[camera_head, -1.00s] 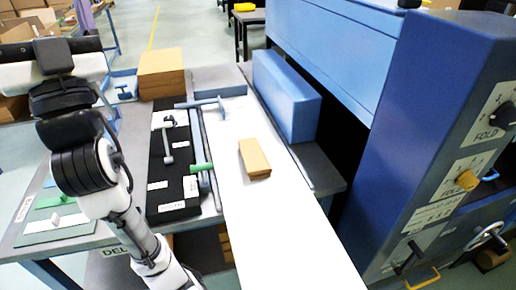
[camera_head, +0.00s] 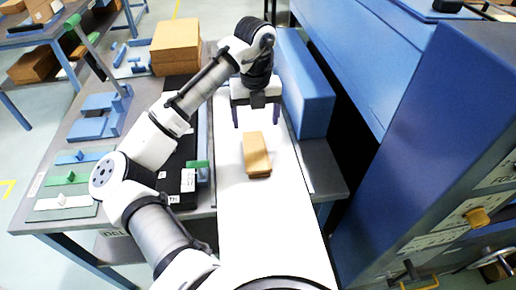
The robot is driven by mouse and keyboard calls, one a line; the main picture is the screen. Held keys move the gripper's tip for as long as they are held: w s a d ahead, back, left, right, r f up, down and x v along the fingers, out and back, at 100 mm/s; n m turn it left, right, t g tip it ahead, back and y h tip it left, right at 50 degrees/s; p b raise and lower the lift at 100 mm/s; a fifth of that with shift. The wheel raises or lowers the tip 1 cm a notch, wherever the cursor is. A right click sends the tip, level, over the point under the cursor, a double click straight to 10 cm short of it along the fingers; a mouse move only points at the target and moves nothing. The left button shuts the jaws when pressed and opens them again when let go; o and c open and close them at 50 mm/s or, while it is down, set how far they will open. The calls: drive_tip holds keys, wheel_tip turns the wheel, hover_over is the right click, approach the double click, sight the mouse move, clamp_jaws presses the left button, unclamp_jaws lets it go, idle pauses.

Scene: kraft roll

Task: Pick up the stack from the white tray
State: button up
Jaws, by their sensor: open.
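The stack (camera_head: 256,154) is a small brown kraft block of flat pieces. It lies on the long white tray (camera_head: 233,215), near the middle of its width. My gripper (camera_head: 256,118) is open and empty, with its two dark fingers pointing down. It appears just beyond the far end of the stack, and I see no contact between them. How high the fingertips are above the tray is hard to tell.
A blue box-shaped block (camera_head: 304,85) runs along the tray's right side, with the large blue machine (camera_head: 430,150) beyond it. A brown carton pile (camera_head: 175,47) stands at the back left. Blue fixtures (camera_head: 95,115) sit on the grey table. The tray's near part is clear.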

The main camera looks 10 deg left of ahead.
sight(256, 148)
wheel_tip(256, 148, down, 12)
drive_tip(key=shift+f+p, duration=0.1)
drive_tip(key=shift+p, duration=1.1)
drive_tip(key=c, duration=1.1)
drive_tip(key=shift+c, duration=0.3)
drive_tip(key=shift+r, duration=0.25)
